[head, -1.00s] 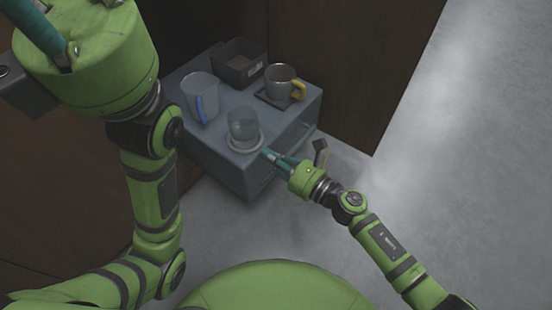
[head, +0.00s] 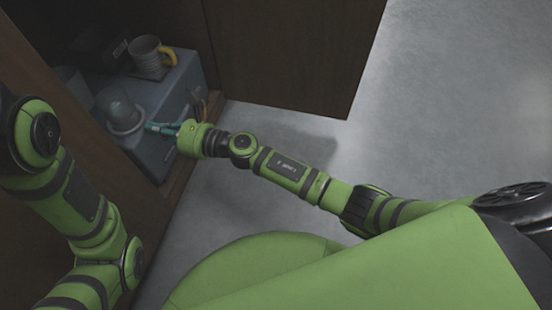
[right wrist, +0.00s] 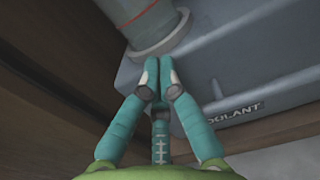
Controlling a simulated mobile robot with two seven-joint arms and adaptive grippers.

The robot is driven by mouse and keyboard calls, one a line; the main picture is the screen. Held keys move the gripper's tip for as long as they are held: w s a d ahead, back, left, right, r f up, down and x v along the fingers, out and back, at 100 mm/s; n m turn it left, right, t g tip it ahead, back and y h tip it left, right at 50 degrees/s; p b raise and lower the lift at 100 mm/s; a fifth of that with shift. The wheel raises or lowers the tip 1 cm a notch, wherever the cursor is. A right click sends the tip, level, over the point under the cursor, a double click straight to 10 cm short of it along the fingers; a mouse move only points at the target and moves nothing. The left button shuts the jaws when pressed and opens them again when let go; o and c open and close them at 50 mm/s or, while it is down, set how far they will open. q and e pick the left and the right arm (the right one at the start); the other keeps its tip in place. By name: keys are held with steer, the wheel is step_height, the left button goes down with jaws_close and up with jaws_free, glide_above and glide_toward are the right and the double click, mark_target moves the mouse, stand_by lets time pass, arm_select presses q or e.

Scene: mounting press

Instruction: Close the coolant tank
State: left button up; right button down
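The coolant tank (head: 175,108) is a blue-grey box standing in a dark wood cabinet at upper left of the head view. Its COOLANT label shows in the right wrist view, where the tank (right wrist: 235,55) fills the upper right. A blue-grey cylinder on a pale ring (head: 122,110) sits on its top near the front. My right gripper (head: 152,127) is at the tank's front edge, just beside that ring. In the wrist view its fingertips (right wrist: 159,68) are together with nothing seen between them; I cannot tell whether they touch the tank. My left gripper is out of view.
A brown panel (head: 290,50) stands right of the tank. The grey floor (head: 420,110) is clear.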

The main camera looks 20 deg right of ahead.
mark_target(139, 123)
steer(key=b+x, duration=0.1)
steer(key=x, duration=0.2)
steer(key=shift+a, duration=0.15)
steer(key=shift+w+r, duration=0.1)
steer(key=shift+w, duration=0.05)
steer(key=shift+r, duration=0.1)
